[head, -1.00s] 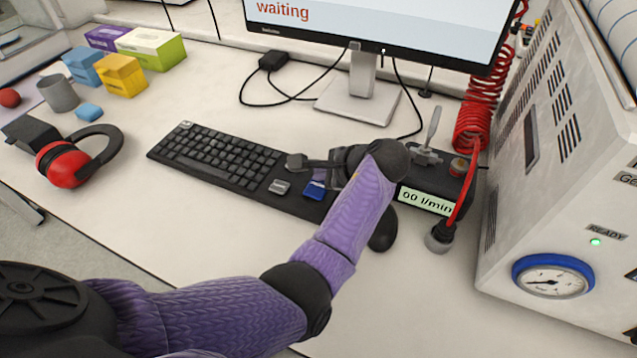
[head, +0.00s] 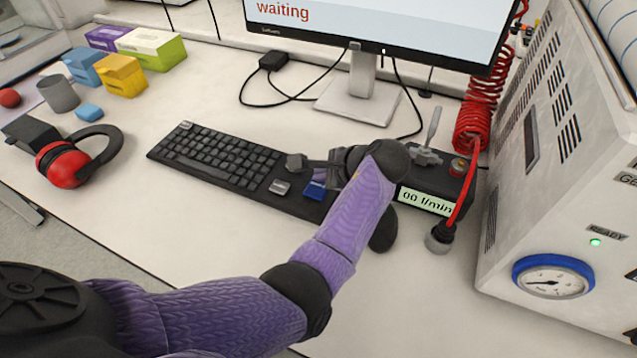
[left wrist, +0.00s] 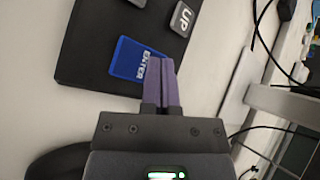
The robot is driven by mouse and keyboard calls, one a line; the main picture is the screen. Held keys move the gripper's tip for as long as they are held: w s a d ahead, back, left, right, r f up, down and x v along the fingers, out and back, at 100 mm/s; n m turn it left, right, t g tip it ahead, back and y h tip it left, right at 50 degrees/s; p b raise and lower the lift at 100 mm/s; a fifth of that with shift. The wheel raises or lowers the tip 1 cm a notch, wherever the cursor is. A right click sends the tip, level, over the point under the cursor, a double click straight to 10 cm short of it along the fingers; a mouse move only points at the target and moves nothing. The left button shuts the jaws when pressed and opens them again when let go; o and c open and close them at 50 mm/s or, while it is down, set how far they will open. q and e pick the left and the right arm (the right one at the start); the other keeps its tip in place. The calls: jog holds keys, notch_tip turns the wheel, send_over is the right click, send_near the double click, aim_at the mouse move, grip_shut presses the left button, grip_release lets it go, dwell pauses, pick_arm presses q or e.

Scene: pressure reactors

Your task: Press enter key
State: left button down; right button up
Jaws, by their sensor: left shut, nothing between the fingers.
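The black keyboard (head: 220,162) lies on the desk below the monitor. Its blue enter key (head: 315,190) is at the right part, next to a grey key (head: 279,187). In the left wrist view the enter key (left wrist: 128,58) reads ENTER, with the grey UP key (left wrist: 182,18) beside it. My left gripper (head: 293,162) reaches over the keyboard's right end. In the left wrist view its purple fingers (left wrist: 161,75) are shut and empty, with the tips at the enter key's edge. I cannot tell whether they touch the key. My right gripper is not in view.
The monitor (head: 380,25) reads "waiting". A black flow meter box (head: 430,190) with a lever and red hose stands right of my gripper. A reactor cabinet (head: 560,200) is at the right. Red ear muffs (head: 65,165) lie at the left. The front desk is clear.

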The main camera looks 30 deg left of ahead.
aim_at(322, 187)
pick_arm(q)
jog(key=shift+f, duration=0.1)
dwell(0.4)
jog(key=shift+f, duration=0.3)
jog(key=shift+f, duration=0.4)
dwell(0.5)
jog(key=shift+r+p, duration=0.8)
jog(key=shift+p, duration=0.35)
notch_tip(322, 187, up, 5)
jog(key=p, duration=0.5)
jog(key=shift+r+p, duration=0.15)
jog(key=shift+p, duration=0.15)
